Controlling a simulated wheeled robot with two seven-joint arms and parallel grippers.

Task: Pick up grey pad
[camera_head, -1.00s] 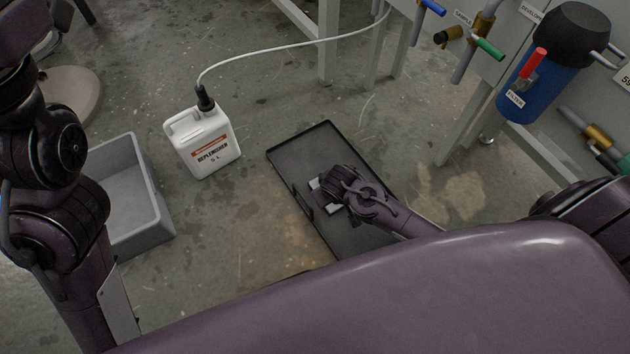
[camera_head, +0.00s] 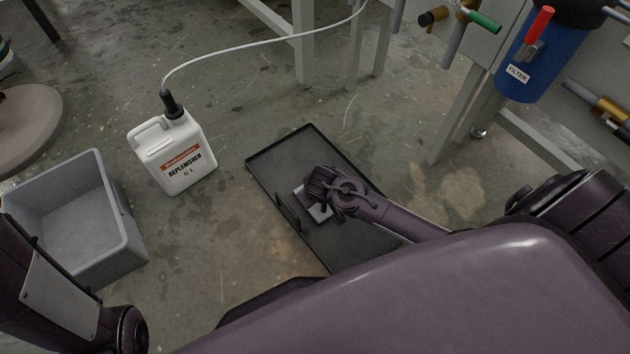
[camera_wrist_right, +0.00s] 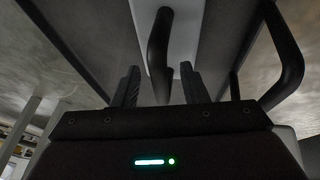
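The light grey pad (camera_head: 320,213) lies in the black tray (camera_head: 268,162) on the floor, partly hidden under my right gripper (camera_head: 314,196) in the head view. In the right wrist view the pad (camera_wrist_right: 188,32) is a pale rectangle with a black bar handle (camera_wrist_right: 160,50). My right gripper (camera_wrist_right: 161,88) is open there, with one finger on each side of the handle and a small gap on both sides. My left arm is at the lower left of the head view, with its gripper out of sight.
A white replenisher bottle (camera_head: 180,155) with a hose stands left of the tray. A grey bin (camera_head: 118,215) is farther left. Metal table legs (camera_head: 303,50) and a blue filter (camera_head: 527,65) stand behind. Tray walls and a black side handle (camera_head: 288,212) flank the pad.

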